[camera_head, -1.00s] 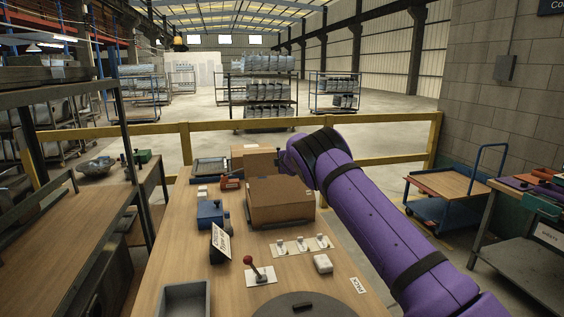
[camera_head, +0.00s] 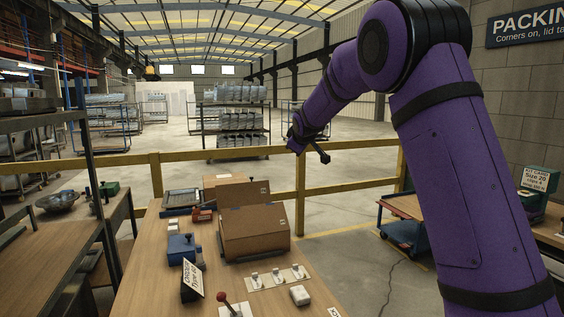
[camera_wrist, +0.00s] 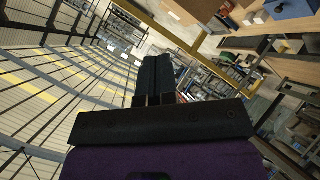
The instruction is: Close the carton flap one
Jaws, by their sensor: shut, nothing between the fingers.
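The brown cardboard carton (camera_head: 256,238) stands on the wooden bench, on a dark base. One carton flap (camera_head: 243,194) stands raised along its far edge, with a small printed mark near its upper corner. Which numbered flap it is cannot be told. My gripper (camera_head: 322,154) is up in the air to the right of and above the carton, clear of it, beyond the yellow rail in the picture. In the wrist view my gripper (camera_wrist: 155,72) shows dark fingers together with nothing between them. The carton cannot be made out clearly in the wrist view.
Near the carton are a blue box (camera_head: 181,248), a tilted sign card (camera_head: 192,280), a red-knobbed lever (camera_head: 223,298), a plate of several white switches (camera_head: 277,278) and a white block (camera_head: 300,295). A yellow rail (camera_head: 230,153) runs behind the bench.

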